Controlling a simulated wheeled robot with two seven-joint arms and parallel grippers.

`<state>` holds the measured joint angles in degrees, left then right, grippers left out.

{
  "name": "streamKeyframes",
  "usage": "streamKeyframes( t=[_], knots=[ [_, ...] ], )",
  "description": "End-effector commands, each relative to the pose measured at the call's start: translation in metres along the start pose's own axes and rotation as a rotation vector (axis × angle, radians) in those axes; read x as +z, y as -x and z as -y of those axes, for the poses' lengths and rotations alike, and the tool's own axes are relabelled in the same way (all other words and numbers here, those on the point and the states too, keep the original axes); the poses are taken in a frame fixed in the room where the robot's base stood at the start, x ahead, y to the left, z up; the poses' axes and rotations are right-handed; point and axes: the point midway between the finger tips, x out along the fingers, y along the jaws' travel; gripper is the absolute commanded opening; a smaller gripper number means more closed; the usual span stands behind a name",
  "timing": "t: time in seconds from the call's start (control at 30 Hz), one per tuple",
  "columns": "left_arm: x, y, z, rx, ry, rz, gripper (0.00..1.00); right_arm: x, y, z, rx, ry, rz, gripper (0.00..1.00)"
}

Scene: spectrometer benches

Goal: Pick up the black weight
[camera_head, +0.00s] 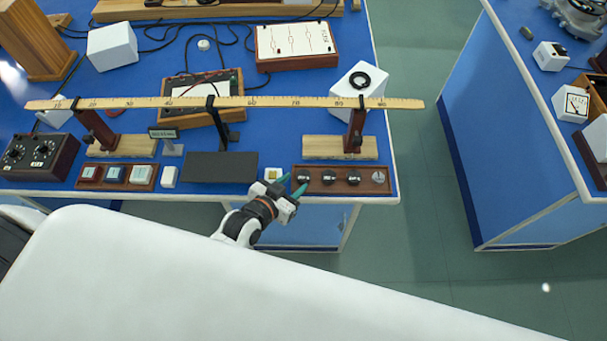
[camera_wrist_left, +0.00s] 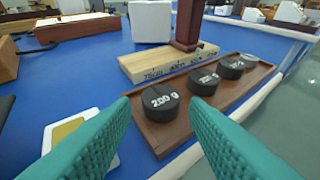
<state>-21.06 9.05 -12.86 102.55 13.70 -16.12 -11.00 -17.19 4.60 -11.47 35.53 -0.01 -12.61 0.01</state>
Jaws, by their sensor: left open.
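Three black weights sit in a row in a brown wooden tray (camera_head: 340,190) at the bench's front right. The nearest black weight (camera_wrist_left: 161,103), marked 200 g, is at the tray's left end; it also shows in the head view (camera_head: 304,177). The middle black weight (camera_wrist_left: 204,82) and the far black weight (camera_wrist_left: 231,67) follow along the tray. My left gripper (camera_head: 291,185) is open at the tray's left end, with green fingers. In the left wrist view the 200 g weight appears beyond and between the fingertips, not gripped. My right gripper is out of view.
A wooden block with an upright post (camera_head: 354,130) stands just behind the tray. A long ruler (camera_head: 230,102) spans above the bench. A dark panel (camera_head: 220,168) and a small white-and-yellow item (camera_head: 272,174) lie left of the tray. A silver piece (camera_head: 378,177) occupies its right end.

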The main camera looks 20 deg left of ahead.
Motion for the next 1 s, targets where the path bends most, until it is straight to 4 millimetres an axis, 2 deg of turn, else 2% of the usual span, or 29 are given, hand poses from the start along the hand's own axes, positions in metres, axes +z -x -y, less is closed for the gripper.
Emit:
streamKeyframes(
  t=[0.23,0.57,0.77,0.8,1.0],
  knots=[
    [0.002,-0.034,0.001,0.0,0.0,0.002,0.41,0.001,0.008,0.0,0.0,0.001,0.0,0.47],
    [0.001,-0.04,0.001,0.0,0.0,0.001,0.41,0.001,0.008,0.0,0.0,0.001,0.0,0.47],
    [0.001,-0.04,0.001,0.0,0.0,0.001,0.1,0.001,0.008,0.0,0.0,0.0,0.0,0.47],
    [0.001,-0.04,0.001,0.0,0.0,0.003,0.07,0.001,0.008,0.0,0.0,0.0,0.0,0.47],
    [0.002,-0.04,0.001,0.0,0.0,0.003,0.07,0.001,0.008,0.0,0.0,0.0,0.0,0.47]
  ],
)
